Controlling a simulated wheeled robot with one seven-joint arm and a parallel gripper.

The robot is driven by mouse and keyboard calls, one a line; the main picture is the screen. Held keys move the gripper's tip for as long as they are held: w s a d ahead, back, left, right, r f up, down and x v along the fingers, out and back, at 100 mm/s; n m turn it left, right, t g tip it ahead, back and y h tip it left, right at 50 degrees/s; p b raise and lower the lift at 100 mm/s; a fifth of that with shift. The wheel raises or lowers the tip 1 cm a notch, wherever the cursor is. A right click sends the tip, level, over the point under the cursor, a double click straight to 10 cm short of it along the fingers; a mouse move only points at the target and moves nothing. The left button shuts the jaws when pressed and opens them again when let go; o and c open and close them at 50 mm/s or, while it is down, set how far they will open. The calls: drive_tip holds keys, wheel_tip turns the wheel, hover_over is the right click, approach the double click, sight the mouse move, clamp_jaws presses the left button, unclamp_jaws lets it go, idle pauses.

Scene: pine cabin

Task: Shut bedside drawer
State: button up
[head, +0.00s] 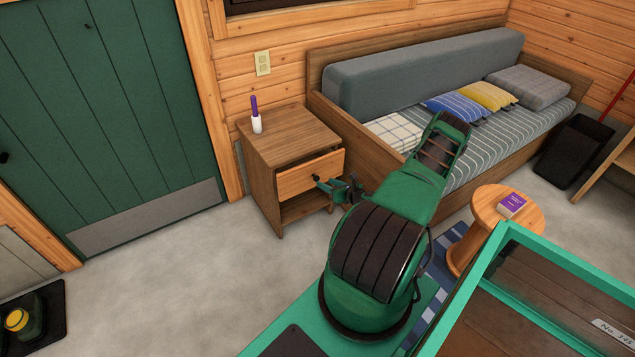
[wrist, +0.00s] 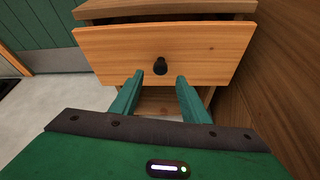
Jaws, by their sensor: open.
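The bedside cabinet (head: 280,143) stands against the wood wall beside the bed. Its drawer (head: 309,172) is pulled out part way, above an open shelf. In the wrist view the drawer front (wrist: 200,50) faces me, with a round dark knob (wrist: 160,66) at its middle. My gripper (head: 322,186) is in front of the drawer front. In the wrist view my gripper (wrist: 158,82) is open and empty, its two green fingers apart just below the knob. I cannot tell whether a fingertip touches the drawer front.
A purple-and-white object (head: 256,117) stands on the cabinet top. The bed (head: 480,150) is close on the right of the cabinet. A round stool (head: 490,213) with a purple book stands nearer. The floor (head: 200,265) left of the cabinet is clear.

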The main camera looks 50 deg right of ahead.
sight(318, 179)
drive_tip(key=shift+x, duration=3)
